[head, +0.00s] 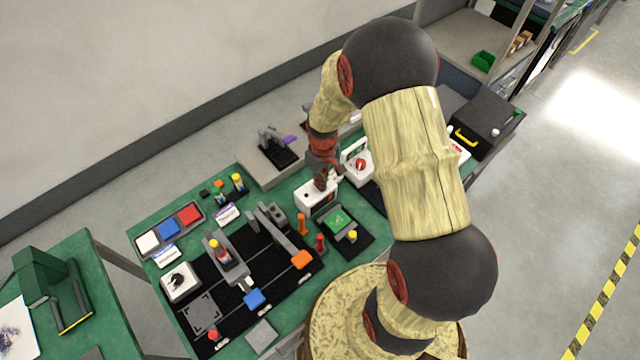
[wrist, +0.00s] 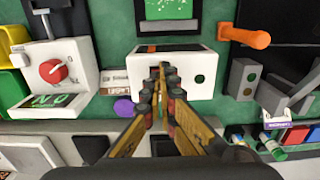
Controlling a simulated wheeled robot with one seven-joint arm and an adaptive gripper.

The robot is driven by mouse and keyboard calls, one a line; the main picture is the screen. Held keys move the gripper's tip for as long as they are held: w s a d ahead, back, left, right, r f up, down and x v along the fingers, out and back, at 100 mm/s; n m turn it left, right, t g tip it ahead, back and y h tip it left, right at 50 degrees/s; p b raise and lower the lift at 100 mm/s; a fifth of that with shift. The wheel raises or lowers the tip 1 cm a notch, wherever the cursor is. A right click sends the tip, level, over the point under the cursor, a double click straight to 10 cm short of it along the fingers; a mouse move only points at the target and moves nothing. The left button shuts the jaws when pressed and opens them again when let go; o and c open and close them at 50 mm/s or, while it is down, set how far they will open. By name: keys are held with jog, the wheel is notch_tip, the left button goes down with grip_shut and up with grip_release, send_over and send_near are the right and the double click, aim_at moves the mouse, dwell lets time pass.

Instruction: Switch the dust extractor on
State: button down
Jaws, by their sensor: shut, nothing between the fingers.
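My gripper (wrist: 160,75) is shut and empty, its fingertips over the middle of a white box (wrist: 190,57). Whether they touch it cannot be told. The box has a round dark spot on its face right of the fingers, and the fingers hide part of that face. In the head view my gripper (head: 325,182) is above the same white box (head: 312,199). A white unit with a red knob (wrist: 54,71) and a green marked strip stands left of my gripper in the wrist view; it also shows in the head view (head: 358,167). No readable label identifies the dust extractor.
A green board (head: 337,218) and an orange upright piece (head: 302,224) stand close to the white box. A black mat (head: 205,315) carries fixtures and coloured blocks. A white box with a black knob (head: 178,283) sits at the bench's left. My arm hides part of the bench.

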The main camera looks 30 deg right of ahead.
jog(key=shift+f, duration=0.35)
jog(key=shift+r, duration=0.1)
jog(key=shift+r+p, duration=2.2)
jog(key=shift+r, duration=1.25)
jog(key=shift+s+m, duration=0.25)
jog(key=shift+m, duration=0.05)
jog(key=s+a+r+t+b, duration=0.2)
jog(key=s+a+r+b, duration=0.1)
jog(key=s+r, duration=0.3)
jog(key=s+a+r+m+t+b, duration=0.1)
jog(key=s+a+r+b, duration=0.2)
jog(key=s+r+b, duration=0.2)
jog(key=s+a+r+t+b, duration=0.2)
jog(key=s+a+r+b, duration=0.1)
jog(key=s+r, duration=0.4)
notch_tip(320, 180, up, 4)
jog(key=shift+a+f+m+t+b, duration=0.25)
jog(key=shift+a+m+t+b, duration=0.1)
jog(key=shift+b, duration=0.4)
